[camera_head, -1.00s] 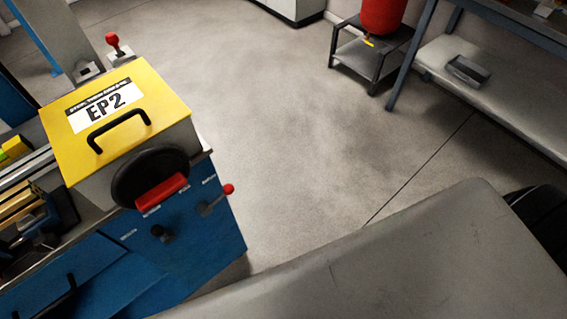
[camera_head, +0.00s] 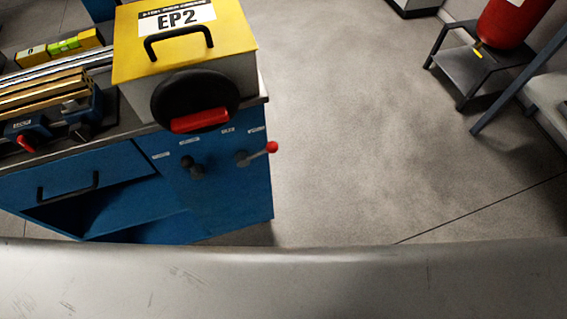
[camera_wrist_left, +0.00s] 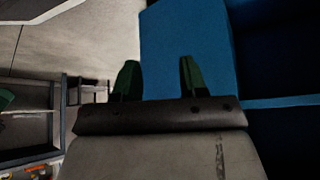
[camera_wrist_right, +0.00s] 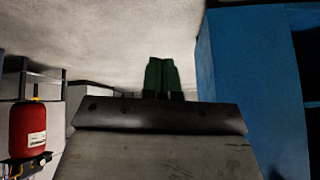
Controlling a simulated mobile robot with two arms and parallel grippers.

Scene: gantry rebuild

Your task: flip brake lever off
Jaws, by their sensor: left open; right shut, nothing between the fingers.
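A lever with a red ball end (camera_head: 272,147) sticks out to the right from the blue front panel of the EP2 machine (camera_head: 230,180). Its small label is too small to read, so I cannot tell for sure that it is the brake lever. A black knob (camera_head: 190,168) sits left of it on the same panel. My left gripper (camera_wrist_left: 158,78) is open and empty, with blue cabinet faces beyond it in the left wrist view. My right gripper (camera_wrist_right: 162,75) is shut and empty, with floor behind it. Neither gripper shows in the head view or touches the lever.
A black handwheel (camera_head: 165,95) with a red grip (camera_head: 200,120) juts out above the panel. Bars and clamps lie on the bench (camera_head: 125,125) at left. A red tank (camera_head: 508,28) on a black stand is at far right. Floor right of the machine is clear.

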